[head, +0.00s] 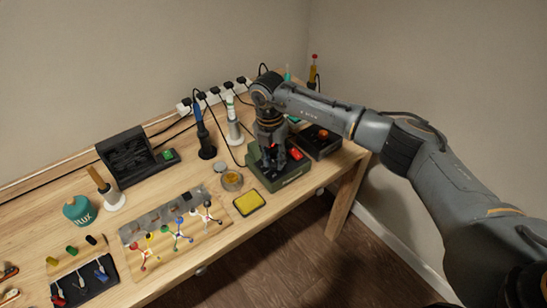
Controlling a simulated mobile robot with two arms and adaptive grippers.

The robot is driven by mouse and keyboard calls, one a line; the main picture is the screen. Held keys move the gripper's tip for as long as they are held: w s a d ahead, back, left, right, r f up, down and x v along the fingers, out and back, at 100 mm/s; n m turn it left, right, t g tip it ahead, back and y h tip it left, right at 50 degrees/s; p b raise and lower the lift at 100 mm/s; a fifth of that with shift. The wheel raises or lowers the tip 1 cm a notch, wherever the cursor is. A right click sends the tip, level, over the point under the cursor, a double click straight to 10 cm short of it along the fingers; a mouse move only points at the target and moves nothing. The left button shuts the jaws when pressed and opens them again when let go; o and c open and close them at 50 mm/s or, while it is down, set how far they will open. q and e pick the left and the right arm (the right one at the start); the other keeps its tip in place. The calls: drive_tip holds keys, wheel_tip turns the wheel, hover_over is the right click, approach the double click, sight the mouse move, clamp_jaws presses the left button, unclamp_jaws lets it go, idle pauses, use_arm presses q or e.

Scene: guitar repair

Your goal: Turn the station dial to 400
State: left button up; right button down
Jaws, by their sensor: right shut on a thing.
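The green soldering station (285,178) stands near the right end of the wooden bench, with a red switch (296,153) on its top right. My right gripper (268,162) reaches down onto the station's top from above, left of the red switch. It is shut on the station dial, which its fingers and wrist hide. The dial's marks and the number it points to cannot be read. My left gripper is not in view.
A dark box (318,144) stands close to the right of the station. A power strip (215,96) runs along the wall.

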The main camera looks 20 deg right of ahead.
sight(272, 160)
drive_tip(key=m+p, duration=0.1)
drive_tip(key=m, duration=0.2)
drive_tip(key=shift+w+r+m, duration=0.1)
drive_tip(key=shift+m, duration=0.3)
drive_tip(key=shift+m+p, duration=0.6)
drive_tip(key=shift+m, duration=1.3)
drive_tip(key=c, duration=1.1)
unclamp_jaws()
drive_tip(key=shift+o, duration=0.2)
wheel_tip(272, 160, up, 12)
drive_tip(key=shift+w, duration=0.35)
